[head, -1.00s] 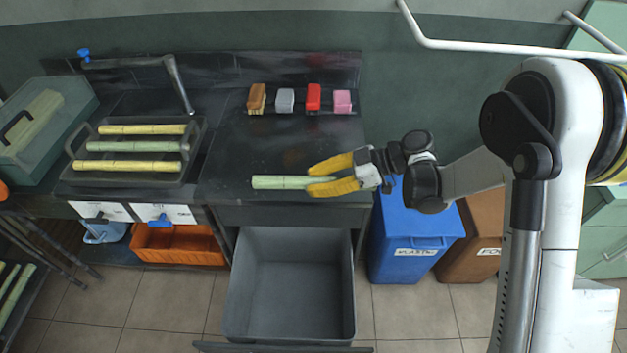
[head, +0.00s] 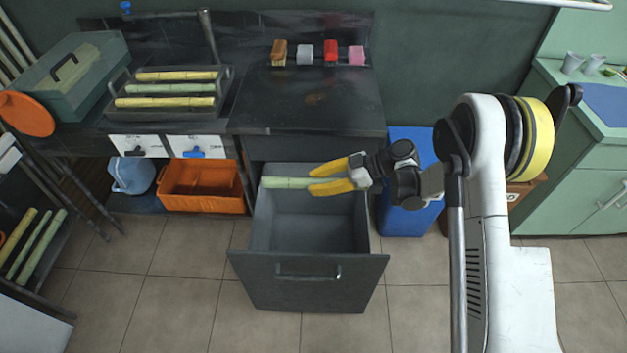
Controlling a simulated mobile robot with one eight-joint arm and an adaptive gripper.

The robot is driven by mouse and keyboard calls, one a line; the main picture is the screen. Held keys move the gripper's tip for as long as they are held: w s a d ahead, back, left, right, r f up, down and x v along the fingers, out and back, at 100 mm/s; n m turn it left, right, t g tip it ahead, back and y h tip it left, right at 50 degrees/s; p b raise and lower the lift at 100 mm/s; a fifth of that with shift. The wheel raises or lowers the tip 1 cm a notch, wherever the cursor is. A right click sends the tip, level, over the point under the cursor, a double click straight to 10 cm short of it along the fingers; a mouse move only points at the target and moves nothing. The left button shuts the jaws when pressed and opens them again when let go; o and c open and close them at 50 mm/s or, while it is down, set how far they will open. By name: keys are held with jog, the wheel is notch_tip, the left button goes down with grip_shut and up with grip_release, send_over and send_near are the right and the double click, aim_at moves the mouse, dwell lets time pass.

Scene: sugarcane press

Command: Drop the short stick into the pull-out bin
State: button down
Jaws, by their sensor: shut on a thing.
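The short stick (head: 284,183) is pale green and lies level, pointing left out of my gripper (head: 330,178). My gripper has yellow fingers and is shut on the stick's right end. The pull-out bin (head: 308,270) is a grey drawer with a dark front and a bar handle, pulled out below the counter. In the head view the stick and fingers overlap the back part of the bin's opening. The exact height of the stick over the rim is hard to tell. The part of the bin's inside that shows is empty.
The black counter (head: 310,105) behind the bin holds several brushes and a rack (head: 120,106) of sticks. An orange crate (head: 203,186) stands left of the bin. A blue bin (head: 404,218) stands to its right. Tiled floor in front is clear.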

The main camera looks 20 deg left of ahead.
notch_tip(320, 180, down, 5)
jog(key=shift+f+b, duration=0.1)
jog(key=shift+b, duration=0.95)
jog(key=c, duration=1.1)
grip_release()
jog(key=shift+o, duration=0.2)
jog(key=v, duration=1.2)
jog(key=shift+w, duration=0.1)
